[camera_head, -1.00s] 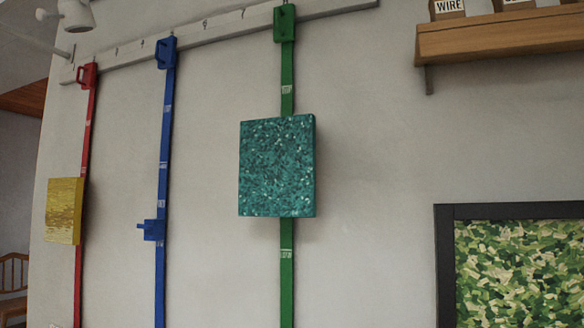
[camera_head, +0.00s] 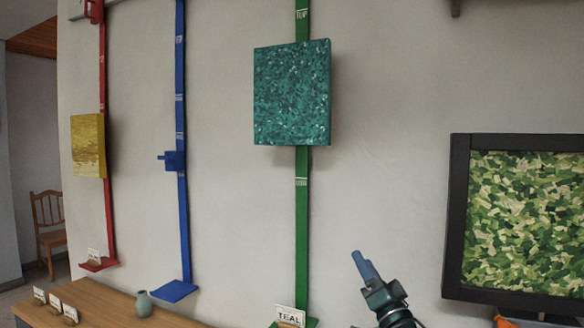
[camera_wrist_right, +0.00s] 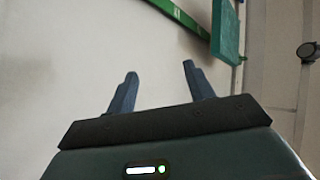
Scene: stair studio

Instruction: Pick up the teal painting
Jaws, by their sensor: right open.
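The teal painting (camera_head: 292,93) is a speckled teal square canvas hanging on the green vertical rail (camera_head: 302,215), high on the wall in the head view. Its edge also shows at the upper right of the right wrist view (camera_wrist_right: 227,30). My right gripper (camera_head: 362,262) is below and to the right of the painting in the head view, apart from it. In the right wrist view its two fingers (camera_wrist_right: 158,82) are spread with nothing between them. My left gripper is not in view.
A yellow painting (camera_head: 88,146) hangs on the red rail, and a blue rail (camera_head: 181,215) carries a small blue holder. A framed green picture (camera_head: 525,220) is at the right. A wooden table (camera_head: 105,305) with a small vase (camera_head: 143,303) stands at lower left.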

